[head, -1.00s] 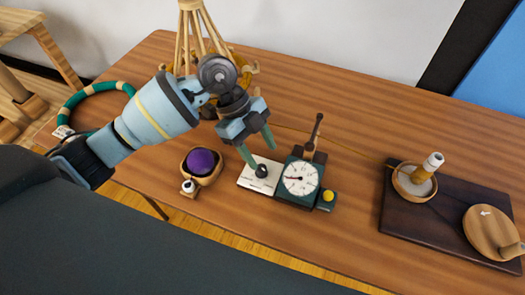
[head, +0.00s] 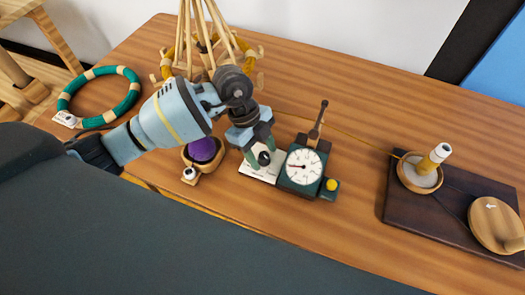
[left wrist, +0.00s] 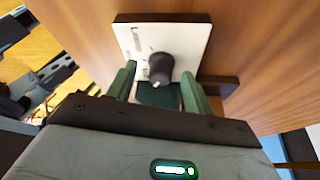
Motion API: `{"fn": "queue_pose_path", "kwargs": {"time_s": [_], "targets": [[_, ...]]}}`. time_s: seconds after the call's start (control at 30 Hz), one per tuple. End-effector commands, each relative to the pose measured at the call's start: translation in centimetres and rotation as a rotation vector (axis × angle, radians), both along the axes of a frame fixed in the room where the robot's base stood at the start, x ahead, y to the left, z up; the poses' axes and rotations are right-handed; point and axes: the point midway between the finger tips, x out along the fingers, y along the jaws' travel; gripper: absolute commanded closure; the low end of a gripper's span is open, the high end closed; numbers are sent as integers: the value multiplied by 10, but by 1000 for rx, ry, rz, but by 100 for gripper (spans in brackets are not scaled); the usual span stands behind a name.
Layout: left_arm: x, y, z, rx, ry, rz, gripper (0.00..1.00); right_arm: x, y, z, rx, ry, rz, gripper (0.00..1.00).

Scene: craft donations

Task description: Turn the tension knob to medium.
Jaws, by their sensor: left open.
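The black tension knob (head: 264,158) stands on a white plate (head: 253,174) beside a dark green box with a round dial gauge (head: 303,167). My left gripper (head: 258,152) is open over the plate, its green fingers pointing down around the knob. In the left wrist view the knob (left wrist: 161,68) sits between the two fingers (left wrist: 158,78), with a gap visible on each side. Small print on the white plate (left wrist: 140,42) is too small to read. My right gripper is not in view.
A bowl with purple yarn (head: 203,150) is left of the plate. A yellow button (head: 332,185) and an upright lever (head: 318,122) adjoin the gauge. A wooden yarn stand (head: 205,40) is behind; a dark board (head: 400,212) with a spool is right.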

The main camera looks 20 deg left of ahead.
Motion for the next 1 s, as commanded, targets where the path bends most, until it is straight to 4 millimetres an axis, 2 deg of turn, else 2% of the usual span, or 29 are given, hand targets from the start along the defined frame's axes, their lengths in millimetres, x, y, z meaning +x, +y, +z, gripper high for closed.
{"fn": "queue_pose_path", "kwargs": {"time_s": [0.37,0.7,1.0], "targets": [[-1,-2,-5,0,-1,-1,50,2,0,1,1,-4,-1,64],[-1,-2,-4,0,-1,0,93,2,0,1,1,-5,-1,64],[0,-2,-3,0,-1,-42,93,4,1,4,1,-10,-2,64]]}}
